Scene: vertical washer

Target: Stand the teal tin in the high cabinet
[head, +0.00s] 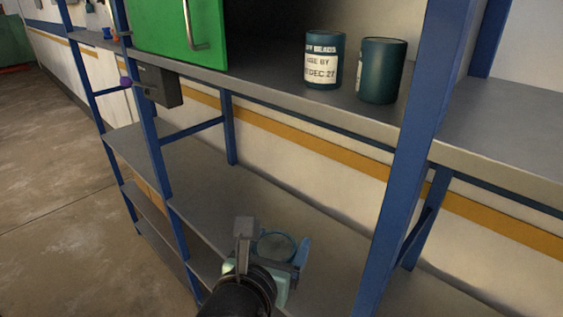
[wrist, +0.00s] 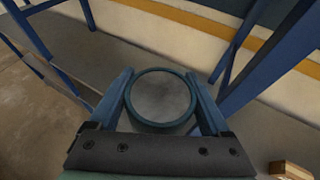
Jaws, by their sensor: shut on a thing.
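A teal tin (head: 277,247) is held in my gripper (head: 270,258), low in the head view, below the level of the upper shelf. In the wrist view the round top of the tin (wrist: 162,98) faces the camera between the two blue fingers of my gripper (wrist: 163,100). The tin's lower part is hidden.
Blue rack posts (head: 420,120) stand right and left of the opening. The grey upper shelf (head: 490,125) has bare room at the right. A dark grey box (head: 158,85) hangs under the shelf's left part. A small light-brown block (wrist: 290,171) shows at the wrist view's lower right.

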